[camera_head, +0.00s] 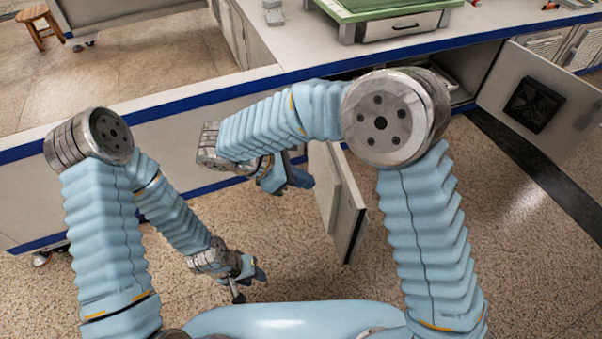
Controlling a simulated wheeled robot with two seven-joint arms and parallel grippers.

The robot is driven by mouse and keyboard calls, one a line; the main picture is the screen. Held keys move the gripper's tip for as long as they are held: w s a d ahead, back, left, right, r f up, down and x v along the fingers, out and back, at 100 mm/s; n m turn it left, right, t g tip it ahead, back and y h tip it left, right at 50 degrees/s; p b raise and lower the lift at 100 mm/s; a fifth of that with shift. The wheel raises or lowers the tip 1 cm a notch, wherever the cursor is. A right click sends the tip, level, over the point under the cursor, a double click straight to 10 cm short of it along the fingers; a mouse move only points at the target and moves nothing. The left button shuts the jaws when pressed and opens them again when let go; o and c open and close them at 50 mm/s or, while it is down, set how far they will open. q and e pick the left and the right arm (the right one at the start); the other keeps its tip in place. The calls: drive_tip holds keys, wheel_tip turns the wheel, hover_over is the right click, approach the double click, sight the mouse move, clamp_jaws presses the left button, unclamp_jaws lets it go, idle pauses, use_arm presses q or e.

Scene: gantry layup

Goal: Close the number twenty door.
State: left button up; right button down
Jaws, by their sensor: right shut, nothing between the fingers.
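Two cabinet doors stand open under the counter, and I can read no number on either. The nearer door (340,200) is swung out toward me, seen nearly edge-on, in the middle of the view. The other door (540,100), at the right, is wide open and carries a black square panel. My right gripper (288,182) is shut and empty, just left of the nearer door; whether it touches the door is unclear. My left gripper (249,281) hangs low over the floor, left of and below that door; its jaw gap is unclear.
The blue-edged counter (290,78) runs across the view above the doors. A green-topped unit with a drawer (400,26) stands on it. A wooden stool (38,25) is far left. The speckled floor (530,230) is clear at the right.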

sight(347, 188)
drive_tip(key=d+f, duration=0.1)
drive_tip(key=d, duration=0.1)
drive_tip(key=d+f, duration=0.1)
drive_tip(key=d, duration=0.1)
drive_tip(key=w+d+f, duration=0.1)
drive_tip(key=d, duration=0.1)
drive_tip(key=shift+d+f, duration=0.25)
drive_tip(key=shift+f, duration=0.05)
drive_tip(key=shift+w+d, duration=0.2)
drive_tip(key=shift+d, duration=0.45)
